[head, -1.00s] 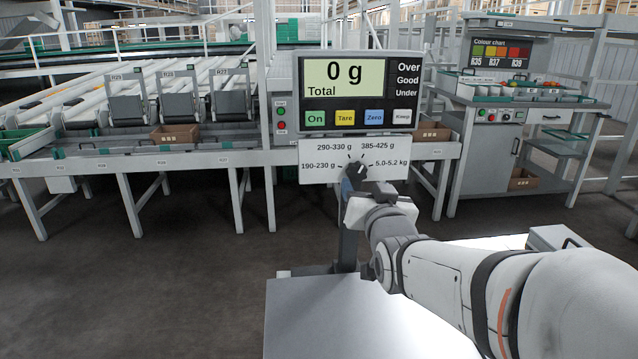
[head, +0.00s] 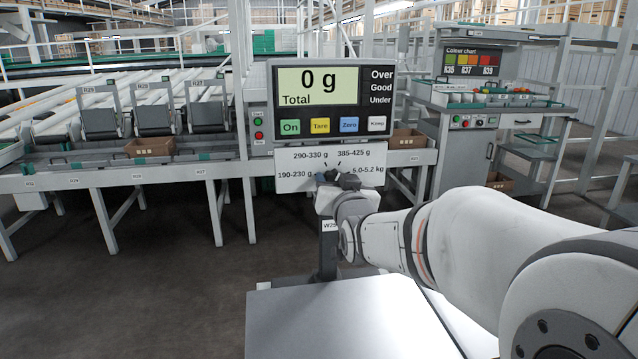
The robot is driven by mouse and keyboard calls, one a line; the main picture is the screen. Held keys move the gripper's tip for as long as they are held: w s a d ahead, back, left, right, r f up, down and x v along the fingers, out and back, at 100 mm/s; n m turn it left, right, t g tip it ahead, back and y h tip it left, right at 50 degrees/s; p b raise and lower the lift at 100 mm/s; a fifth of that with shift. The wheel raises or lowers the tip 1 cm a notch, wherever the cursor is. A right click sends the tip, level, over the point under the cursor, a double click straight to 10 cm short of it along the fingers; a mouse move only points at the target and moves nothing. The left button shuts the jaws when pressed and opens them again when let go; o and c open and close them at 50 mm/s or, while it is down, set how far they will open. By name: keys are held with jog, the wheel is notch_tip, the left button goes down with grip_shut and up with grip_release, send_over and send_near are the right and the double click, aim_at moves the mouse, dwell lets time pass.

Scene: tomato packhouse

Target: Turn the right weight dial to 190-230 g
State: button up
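The weight dial (head: 332,174) is a small dark knob on a white label plate (head: 290,160) below the scale display (head: 318,84). The plate reads 190-230 g at lower left, 290-330 g at upper left, 385-425 g at upper right and 5.0-5.2 kg at lower right. The display reads 0 g Total. My gripper (head: 335,180) is at the dial, with dark finger parts to its left and right. It hides most of the knob, so I cannot tell where the pointer stands or whether the fingers touch it. No second dial shows.
A bare grey platform (head: 340,318) lies below the scale's post (head: 328,250). Buttons On, Tare, Zero and Keep (head: 377,124) sit just above the plate. A conveyor bench (head: 110,178) runs behind at left, and a colour chart station (head: 465,150) stands at right.

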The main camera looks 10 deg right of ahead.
jog(key=c, duration=0.6)
jog(key=shift+a, duration=0.2)
jog(key=shift+c, duration=0.3)
jog(key=shift+d, duration=0.15)
jog(key=shift+n+b, duration=0.7)
jog(key=shift+b, duration=0.05)
jog(key=n+b, duration=0.3)
jog(key=n, duration=0.3)
jog(key=n+b, duration=0.3)
jog(key=n, duration=0.3)
jog(key=n+b, duration=0.2)
jog(key=n, duration=0.4)
jog(key=shift+a+b, duration=0.25)
jog(key=shift+b, duration=0.15)
jog(key=shift+f+n, duration=0.1)
jog(key=shift+n, duration=0.3)
